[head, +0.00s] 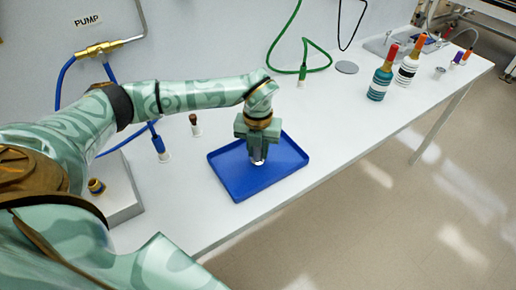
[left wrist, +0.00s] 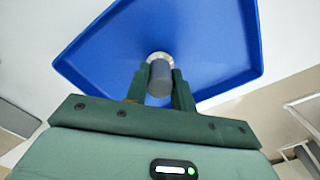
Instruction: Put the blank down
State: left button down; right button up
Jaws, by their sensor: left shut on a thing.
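The blank (left wrist: 160,78) is a grey cylinder with a paler, wider end, seen between the fingers in the left wrist view. My left gripper (left wrist: 158,88) is shut on it. In the head view, my left gripper (head: 258,158) points down over the blue tray (head: 240,189), and only a pale bit of the blank (head: 257,162) shows below the fingers. The tray also fills the upper part of the left wrist view (left wrist: 215,50). I cannot tell whether the blank touches the tray floor. My right gripper is not in view.
Two banded bottles, one teal (head: 378,87) and one black and white (head: 406,70), stand to the right on the white bench (head: 330,125). A green hose (head: 302,72) and a grey disc (head: 347,67) are behind the tray. The tray holds nothing else visible.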

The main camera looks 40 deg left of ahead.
pick_arm(q)
jog(key=shift+f, duration=0.15)
jog(key=c, duration=1.2)
grip_release()
notch_tip(320, 180, up, 12)
jog(key=p, duration=0.3)
jog(key=shift+r, duration=0.2)
jog(key=shift+f, duration=0.1)
